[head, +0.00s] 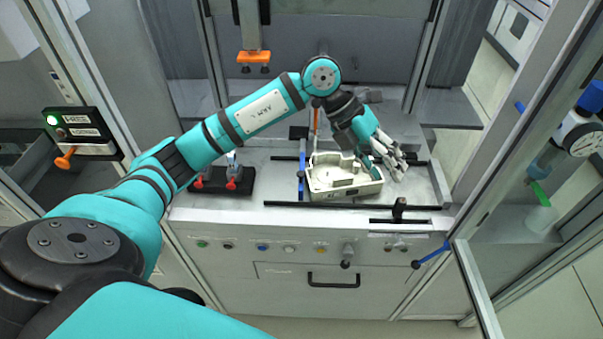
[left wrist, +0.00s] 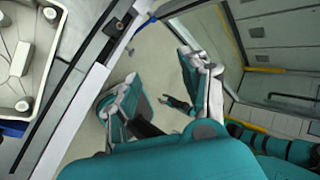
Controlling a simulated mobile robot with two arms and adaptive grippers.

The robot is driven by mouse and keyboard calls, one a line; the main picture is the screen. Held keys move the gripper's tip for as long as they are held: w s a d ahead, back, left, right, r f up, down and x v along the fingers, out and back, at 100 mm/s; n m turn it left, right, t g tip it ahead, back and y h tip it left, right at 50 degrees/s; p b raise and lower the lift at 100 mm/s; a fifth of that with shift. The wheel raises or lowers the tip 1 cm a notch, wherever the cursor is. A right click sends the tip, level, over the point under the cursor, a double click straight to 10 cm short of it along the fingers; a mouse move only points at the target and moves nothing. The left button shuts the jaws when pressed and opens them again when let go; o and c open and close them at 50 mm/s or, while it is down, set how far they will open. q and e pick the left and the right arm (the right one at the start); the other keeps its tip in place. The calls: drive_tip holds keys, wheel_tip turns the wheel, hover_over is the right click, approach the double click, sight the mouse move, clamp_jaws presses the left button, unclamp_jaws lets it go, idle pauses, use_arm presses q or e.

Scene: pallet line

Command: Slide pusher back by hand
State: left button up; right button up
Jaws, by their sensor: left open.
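A cream tray-like part (head: 345,190) with raised walls lies between black rails on the grey worktop in the head view. A thin blue bar (head: 301,178) stands along its left side, near an upright orange piece (head: 315,122). I cannot tell for sure which piece is the pusher. My left gripper (head: 388,162) hangs over the right rear corner of the cream part, fingers pointing down and right. In the left wrist view my left gripper (left wrist: 162,92) is open, with nothing between its fingers. The cream part (left wrist: 18,60) is at that view's left edge. My right gripper is not visible.
A black rail (head: 350,206) runs along the front of the cream part. A black block with red-tipped clamps (head: 222,180) sits to the left. An orange-ended tool (head: 253,57) hangs above the rear. A blue-handled lever (head: 430,256) sticks out at the front right.

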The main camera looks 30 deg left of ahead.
use_arm(q)
drive_tip(key=w+a+n+y, duration=0.15)
drive_tip(key=a+y, duration=0.35)
drive_tip(key=a, duration=0.7)
drive_tip(key=n+g+y, duration=0.1)
drive_tip(key=n+y, duration=0.1)
drive_tip(key=y, duration=0.1)
approach(301, 172)
drive_tip(key=f+p, duration=0.1)
drive_tip(key=f, duration=0.2)
drive_tip(key=f+p, duration=0.1)
drive_tip(key=f, duration=0.2)
drive_tip(key=f+p, duration=0.1)
drive_tip(key=f, duration=0.2)
drive_tip(key=shift+s+d+f, duration=0.1)
drive_tip(key=shift+d+f, duration=0.15)
drive_tip(key=shift+f+p, duration=0.3)
drive_tip(key=shift+f, duration=0.25)
clamp_jaws()
drive_tip(key=shift+a, duration=0.1)
